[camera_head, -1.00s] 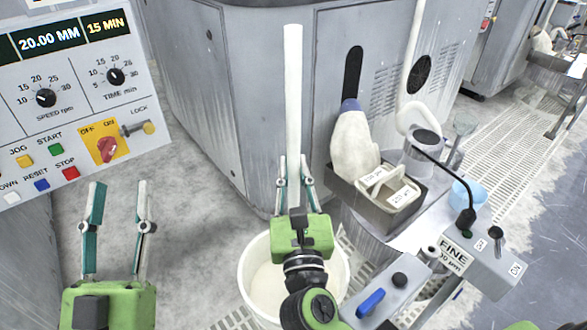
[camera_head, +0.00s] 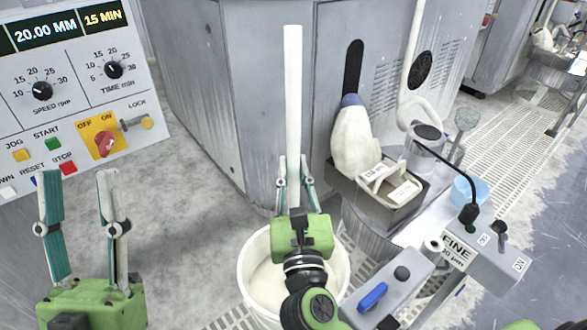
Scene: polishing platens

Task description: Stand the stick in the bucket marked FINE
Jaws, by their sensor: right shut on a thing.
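The stick (camera_head: 292,95) is a long white rod, held upright in the middle of the head view. My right gripper (camera_head: 294,170) is shut on its lower part. A white bucket (camera_head: 252,262) stands below and behind my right gripper, partly hidden by it; no mark on the bucket itself is visible. My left gripper (camera_head: 78,185) is open and empty at the lower left.
A control panel (camera_head: 70,100) with knobs and buttons stands at the left. A grey machine cabinet (camera_head: 200,90) is behind the stick. A metal tray (camera_head: 350,190) holds a white bottle (camera_head: 355,140) and labelled blocks. A blue bowl (camera_head: 466,190) sits further right.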

